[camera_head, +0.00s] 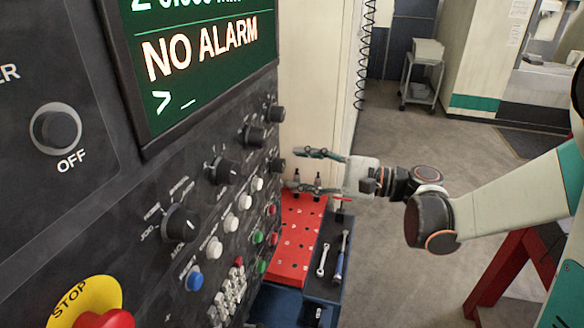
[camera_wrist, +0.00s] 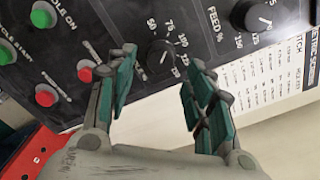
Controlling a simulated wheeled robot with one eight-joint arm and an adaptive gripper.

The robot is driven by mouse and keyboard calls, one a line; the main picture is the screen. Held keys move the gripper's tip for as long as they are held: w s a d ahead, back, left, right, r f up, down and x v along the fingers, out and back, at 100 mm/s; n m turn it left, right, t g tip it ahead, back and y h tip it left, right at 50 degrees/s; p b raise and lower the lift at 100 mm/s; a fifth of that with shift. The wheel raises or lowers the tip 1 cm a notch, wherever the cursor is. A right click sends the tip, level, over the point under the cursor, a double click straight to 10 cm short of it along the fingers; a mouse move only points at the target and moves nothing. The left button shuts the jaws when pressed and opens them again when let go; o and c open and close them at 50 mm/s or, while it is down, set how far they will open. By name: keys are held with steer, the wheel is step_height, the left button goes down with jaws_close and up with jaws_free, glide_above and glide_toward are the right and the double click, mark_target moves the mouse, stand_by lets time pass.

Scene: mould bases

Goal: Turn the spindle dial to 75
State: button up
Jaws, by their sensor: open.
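In the head view, this knob (camera_head: 277,165) is at the panel's far edge, just left of my fingers. My gripper (camera_head: 315,171) is open and points at the panel. In the wrist view, its fingers (camera_wrist: 160,68) stand apart on either side of the knob, without visible contact.
A FEED % dial (camera_wrist: 260,16) is close by at the upper right. Red buttons (camera_wrist: 85,74) and green buttons (camera_wrist: 42,18) sit to the left. A red rack (camera_head: 290,245) and a tray with wrenches (camera_head: 322,260) are below my gripper. The screen (camera_head: 205,55) reads NO ALARM.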

steer(key=v, duration=0.9)
steer(key=shift+a, duration=0.15)
